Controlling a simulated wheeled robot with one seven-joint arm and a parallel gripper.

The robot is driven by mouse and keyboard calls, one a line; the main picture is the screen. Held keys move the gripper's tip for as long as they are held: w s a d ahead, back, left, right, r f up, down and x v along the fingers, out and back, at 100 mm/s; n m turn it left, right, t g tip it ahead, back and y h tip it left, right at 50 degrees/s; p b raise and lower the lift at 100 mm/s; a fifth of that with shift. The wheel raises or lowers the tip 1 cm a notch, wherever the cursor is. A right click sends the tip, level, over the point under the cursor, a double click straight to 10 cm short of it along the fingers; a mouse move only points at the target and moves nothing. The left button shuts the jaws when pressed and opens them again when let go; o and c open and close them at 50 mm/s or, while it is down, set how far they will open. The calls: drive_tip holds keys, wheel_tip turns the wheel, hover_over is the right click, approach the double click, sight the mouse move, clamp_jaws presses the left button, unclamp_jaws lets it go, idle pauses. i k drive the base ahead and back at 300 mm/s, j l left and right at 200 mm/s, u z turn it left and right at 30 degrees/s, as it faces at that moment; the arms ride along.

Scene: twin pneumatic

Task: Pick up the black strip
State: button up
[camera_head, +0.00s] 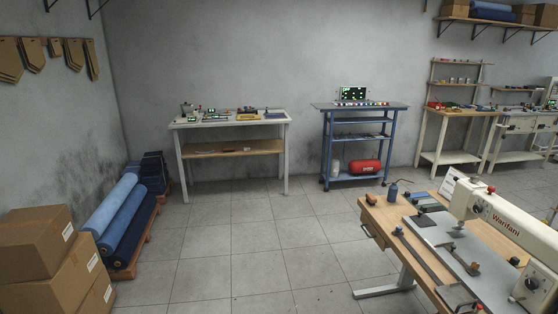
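A long dark strip (424,256) lies slantwise on the wooden worktable (378,222) at the lower right, along the left side of the grey bed of a white machine. It looks like the black strip, but I cannot be sure at this size. Another dark flat piece (421,220) lies further back on the same table. My gripper is not in view.
The white machine (500,222) covers the table's right side. A white bench (230,122) and a blue cart (362,108) stand by the wall. The middle floor is clear.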

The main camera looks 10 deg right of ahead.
sight(424, 209)
drive_tip(key=i+z, duration=0.1)
drive_tip(key=i, duration=1.35)
drive_tip(key=i+j, duration=0.2)
drive_tip(key=i, duration=1.2)
drive_tip(key=i+z, duration=0.25)
drive_tip(key=i, duration=0.6)
drive_tip(key=i+j+z, duration=0.2)
drive_tip(key=i, duration=0.65)
drive_tip(key=i+l+z, duration=0.25)
drive_tip(key=z, duration=0.25)
drive_tip(key=i+z, duration=0.85)
drive_tip(key=z, duration=0.15)
drive_tip(key=i+j+z, duration=0.25)
drive_tip(key=z, duration=0.2)
drive_tip(key=i+l+z, duration=0.15)
drive_tip(key=z, duration=0.25)
drive_tip(key=i+z, duration=0.8)
drive_tip(key=i+j+z, duration=0.1)
drive_tip(key=z, duration=0.3)
drive_tip(key=i+l+z, duration=0.3)
drive_tip(key=i, duration=0.25)
drive_tip(key=j, duration=0.1)
